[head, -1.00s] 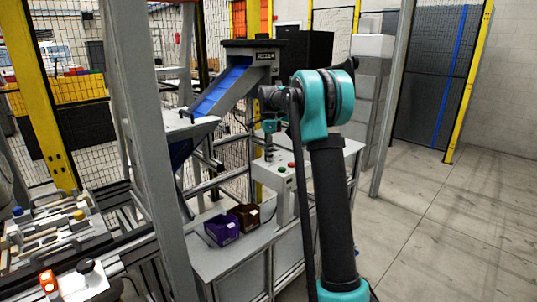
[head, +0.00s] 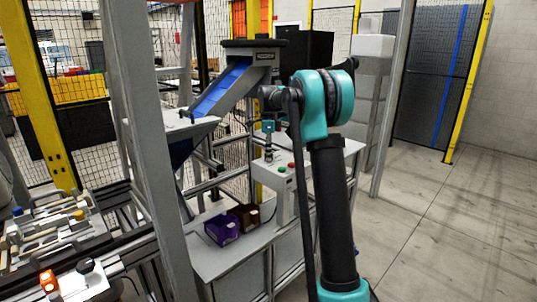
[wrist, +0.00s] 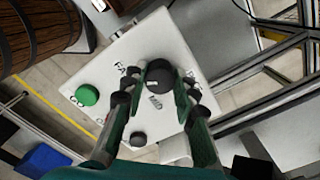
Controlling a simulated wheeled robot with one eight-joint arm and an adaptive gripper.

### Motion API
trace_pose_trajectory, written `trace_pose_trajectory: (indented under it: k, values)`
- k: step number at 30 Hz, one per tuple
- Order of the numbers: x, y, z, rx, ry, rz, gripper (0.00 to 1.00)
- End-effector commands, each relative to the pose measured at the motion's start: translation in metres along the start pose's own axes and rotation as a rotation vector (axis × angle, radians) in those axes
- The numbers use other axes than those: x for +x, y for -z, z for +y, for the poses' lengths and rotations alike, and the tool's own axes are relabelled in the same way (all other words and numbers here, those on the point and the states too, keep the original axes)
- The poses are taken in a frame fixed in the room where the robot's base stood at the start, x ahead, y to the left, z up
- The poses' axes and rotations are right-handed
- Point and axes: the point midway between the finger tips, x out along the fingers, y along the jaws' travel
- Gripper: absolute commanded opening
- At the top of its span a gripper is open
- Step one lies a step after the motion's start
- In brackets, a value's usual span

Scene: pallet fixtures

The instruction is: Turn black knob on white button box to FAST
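The white button box (wrist: 175,35) fills the middle of the wrist view and also shows in the head view (head: 268,176) on the bench. Its large black knob (wrist: 160,74) lies between the fingertips of my gripper (wrist: 160,92). A small white mark on the knob faces the MID label. Part of a label starting "FA" shows at the knob's upper left; another label at its right is partly covered. My fingers are spread to either side of the knob, and I cannot tell whether they touch it. In the head view my gripper (head: 268,153) points down over the box.
A green button (wrist: 86,95) and a smaller black knob (wrist: 137,139) sit on the same box face. In the head view, a purple bin (head: 221,230) and a brown bin (head: 246,216) stand on the lower shelf. A blue chute (head: 220,90) rises behind the box.

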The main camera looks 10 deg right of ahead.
Motion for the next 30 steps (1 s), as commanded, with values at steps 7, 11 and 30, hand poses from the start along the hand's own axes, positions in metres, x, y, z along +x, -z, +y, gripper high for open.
trace_pose_trajectory:
  k: [7,11,30]
  values:
    - [0.0,0.0,0.0,0.0,0.001,0.0,0.49]
    - [0.0,0.0,0.0,0.0,0.001,0.0,0.49]
    - [-0.088,0.0,0.0,0.0,0.001,0.0,0.49]
